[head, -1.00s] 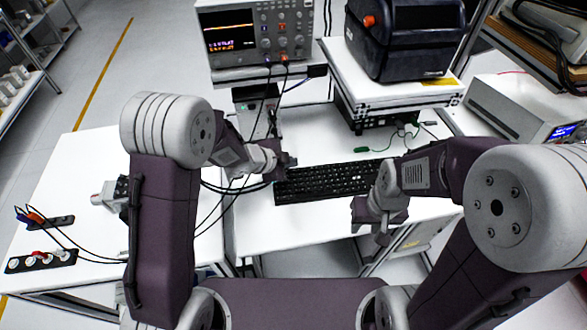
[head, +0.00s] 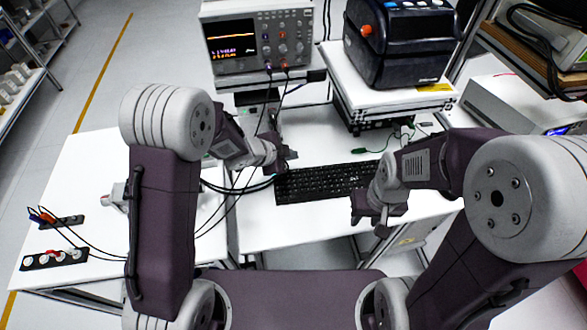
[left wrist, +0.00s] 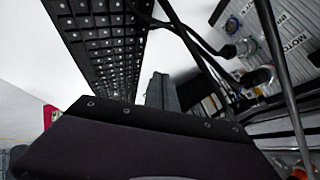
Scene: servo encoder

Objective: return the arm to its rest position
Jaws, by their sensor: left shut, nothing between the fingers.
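My left gripper (head: 284,160) is above the white table, just beyond the upper left corner of the black keyboard (head: 328,182). It is shut with nothing in it. My right gripper (head: 380,222) hangs near the table's front edge, below the keyboard's right end; its fingers are too small and dark to tell if they part. In the left wrist view the keyboard (left wrist: 105,45) runs down the upper left, and the dark gripper body fills the bottom.
An oscilloscope (head: 262,40) stands at the back, with cables hanging close to my left gripper. A dark label printer (head: 400,45) stands on a raised shelf (head: 400,97) at right. Socket strips (head: 55,260) lie on the left table.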

